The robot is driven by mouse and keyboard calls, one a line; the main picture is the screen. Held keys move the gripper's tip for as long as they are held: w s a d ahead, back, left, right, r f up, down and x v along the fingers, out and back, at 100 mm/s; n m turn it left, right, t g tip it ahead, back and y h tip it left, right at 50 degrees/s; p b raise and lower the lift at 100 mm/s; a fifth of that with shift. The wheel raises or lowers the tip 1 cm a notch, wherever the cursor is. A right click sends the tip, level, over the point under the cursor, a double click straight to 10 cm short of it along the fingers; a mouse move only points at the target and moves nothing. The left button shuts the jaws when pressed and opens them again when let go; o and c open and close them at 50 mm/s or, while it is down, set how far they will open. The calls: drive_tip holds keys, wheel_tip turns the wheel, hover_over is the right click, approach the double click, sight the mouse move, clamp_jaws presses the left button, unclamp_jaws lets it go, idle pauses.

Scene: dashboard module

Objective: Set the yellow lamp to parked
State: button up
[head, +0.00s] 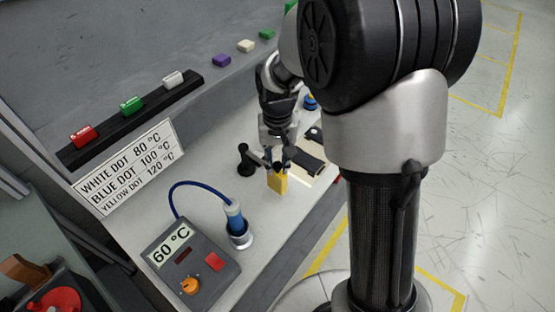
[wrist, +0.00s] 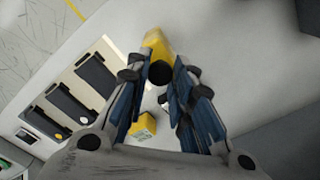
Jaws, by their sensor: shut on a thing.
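The yellow lamp (head: 278,183) shows in the head view as a small yellow piece just below my gripper (head: 279,165), over the pale bench. In the wrist view, a yellow part (wrist: 157,43) with a black round end lies at the tips of my gripper (wrist: 160,75). The fingers are closed in around it. A black stand (head: 245,162) is just left of the gripper in the head view; whether it joins the lamp is hard to tell. A second yellow block (wrist: 142,126) shows between the finger links in the wrist view.
Dark flat pieces (wrist: 72,107) lie on a pale panel beside the gripper. A grey unit (head: 188,262) reading 60 °C and a blue-handled tool (head: 235,218) stand nearer. A temperature sign (head: 130,167) and a ledge with coloured blocks (head: 132,105) line the back.

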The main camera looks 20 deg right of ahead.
clamp_jaws()
drive_tip(key=shift+s+a+m, duration=0.25)
drive_tip(key=shift+a+m, duration=0.25)
drive_tip(key=w+a+m+p, duration=0.2)
drive_tip(key=a+m+p, duration=0.3)
drive_tip(key=a+m, duration=0.9)
drive_tip(key=shift+a, duration=0.8)
